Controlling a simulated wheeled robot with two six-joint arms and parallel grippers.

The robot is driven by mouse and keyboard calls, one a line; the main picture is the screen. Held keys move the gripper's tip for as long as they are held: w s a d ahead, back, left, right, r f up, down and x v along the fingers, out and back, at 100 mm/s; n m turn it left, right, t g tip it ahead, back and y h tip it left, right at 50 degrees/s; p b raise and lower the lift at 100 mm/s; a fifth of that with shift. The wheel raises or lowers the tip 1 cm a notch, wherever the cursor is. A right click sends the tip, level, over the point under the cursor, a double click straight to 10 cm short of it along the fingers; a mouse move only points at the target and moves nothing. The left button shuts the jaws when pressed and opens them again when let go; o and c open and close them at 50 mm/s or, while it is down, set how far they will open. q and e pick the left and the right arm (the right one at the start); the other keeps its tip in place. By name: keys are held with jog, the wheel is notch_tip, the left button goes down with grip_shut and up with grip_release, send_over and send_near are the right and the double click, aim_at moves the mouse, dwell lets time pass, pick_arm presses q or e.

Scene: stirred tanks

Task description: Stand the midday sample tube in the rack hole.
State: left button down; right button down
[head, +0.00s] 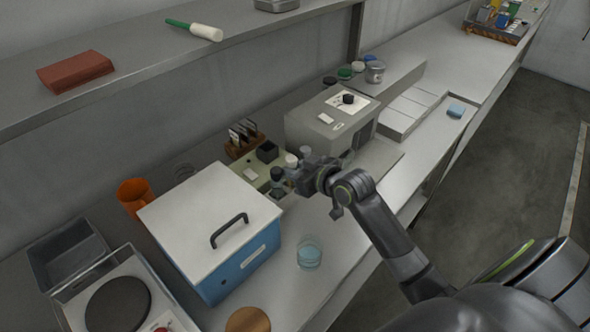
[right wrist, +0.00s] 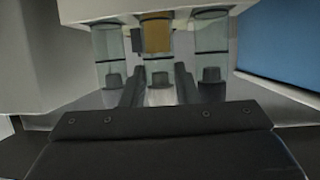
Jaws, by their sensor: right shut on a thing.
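My right gripper (head: 290,183) is low over the bench, between the blue box and the grey instrument. In the right wrist view its two fingers (right wrist: 158,88) are shut on a clear sample tube with amber contents (right wrist: 156,38). Two similar clear tubes stand on either side, one at left (right wrist: 107,45) and one at right (right wrist: 212,36). In the head view small caps show around the gripper, a dark one (head: 277,174) and a pale one (head: 291,160). No label is readable, and I cannot make out the rack hole. My left gripper is not in view.
A blue box with white lid (head: 210,220) stands left of the gripper, and a grey instrument (head: 325,120) behind it. A glass beaker (head: 309,256) stands in front. An orange mug (head: 134,197) is at left.

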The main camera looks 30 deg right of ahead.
jog(key=shift+s+f, duration=0.1)
jog(key=c, duration=1.4)
grip_release()
jog(key=shift+s+r, duration=0.1)
jog(key=shift+r, duration=0.1)
jog(key=v, duration=1.1)
jog(key=shift+s+r, duration=0.25)
jog(key=shift+s, duration=0.05)
